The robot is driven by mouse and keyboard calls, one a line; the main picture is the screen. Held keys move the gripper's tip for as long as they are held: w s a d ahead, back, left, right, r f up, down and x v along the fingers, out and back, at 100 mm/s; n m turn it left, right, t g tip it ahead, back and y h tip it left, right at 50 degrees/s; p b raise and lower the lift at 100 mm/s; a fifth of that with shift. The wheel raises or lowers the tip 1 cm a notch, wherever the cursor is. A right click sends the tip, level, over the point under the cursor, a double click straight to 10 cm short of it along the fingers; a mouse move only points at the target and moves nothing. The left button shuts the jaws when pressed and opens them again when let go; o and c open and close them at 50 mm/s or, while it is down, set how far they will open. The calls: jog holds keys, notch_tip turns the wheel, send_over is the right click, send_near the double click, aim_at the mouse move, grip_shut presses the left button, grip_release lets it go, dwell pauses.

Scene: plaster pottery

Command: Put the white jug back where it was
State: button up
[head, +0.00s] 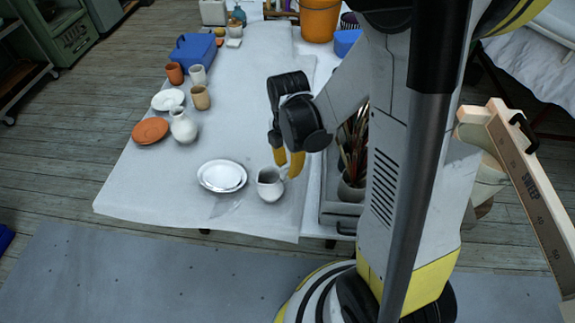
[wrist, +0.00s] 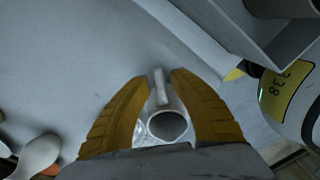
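A white jug (head: 270,186) stands upright on the grey-white table near its front right edge. In the wrist view, the white jug (wrist: 167,126) shows its dark round mouth, with its handle (wrist: 158,88) pointing away from the palm. My gripper (head: 287,163) is above and beside the jug on its handle side, pointing down. In the wrist view, my gripper (wrist: 157,76) is open, with one yellow finger on each side of the handle. I see a gap between each finger and the handle. Another white jug-like vessel (head: 184,127) stands farther left.
A white plate stack (head: 204,181) lies left of the near jug. An orange plate (head: 150,131), a white plate (head: 168,100), cups and a blue box (head: 194,52) occupy the table's left side. A grey tray with brushes (head: 356,150) stands right of my gripper. The table's middle is clear.

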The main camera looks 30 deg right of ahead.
notch_tip(320, 180, up, 11)
jog(key=p, duration=0.5)
jog(key=s+a+r+m+t, duration=0.3)
jog(key=r+m, duration=0.3)
jog(key=m, duration=0.4)
jog(key=s+a+r+m+t, duration=0.3)
jog(key=r+m+t, duration=0.1)
jog(key=r+m, duration=0.3)
jog(key=m, duration=0.2)
jog(key=shift+s+m, duration=0.15)
jog(key=shift+m, duration=0.25)
